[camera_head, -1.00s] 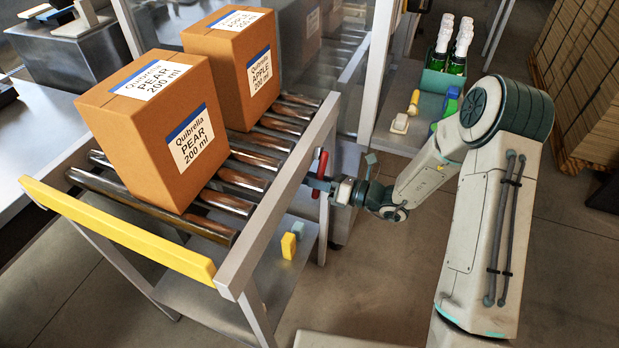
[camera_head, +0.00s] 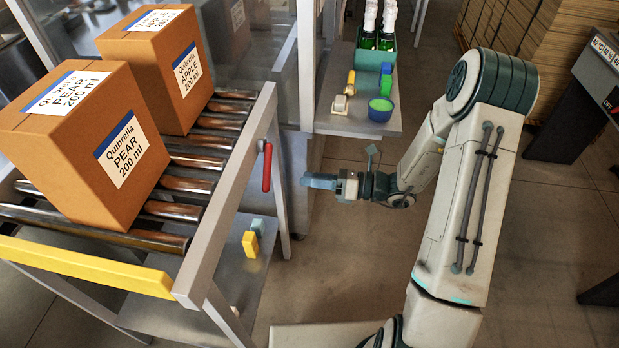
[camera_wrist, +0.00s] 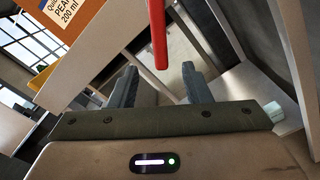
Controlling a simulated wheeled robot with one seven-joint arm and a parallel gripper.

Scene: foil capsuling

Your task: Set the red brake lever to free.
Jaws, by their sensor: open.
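The red brake lever (camera_head: 267,167) hangs roughly upright on the outer side of the roller conveyor's frame, near its far end. In the wrist view the red lever (camera_wrist: 157,35) shows ahead of the fingers, near the top middle, its lower end above the gap between the fingertips. My gripper (camera_head: 308,181) is to the right of the lever in the head view, apart from it. In the wrist view my gripper (camera_wrist: 159,78) has its two dark fingers spread with nothing between them.
Two cartons, PEAR (camera_head: 75,145) and APPLE (camera_head: 155,65), stand on the conveyor rollers (camera_head: 190,184). A yellow bar (camera_head: 85,267) crosses its near end. A yellow block (camera_head: 250,244) lies on the lower shelf.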

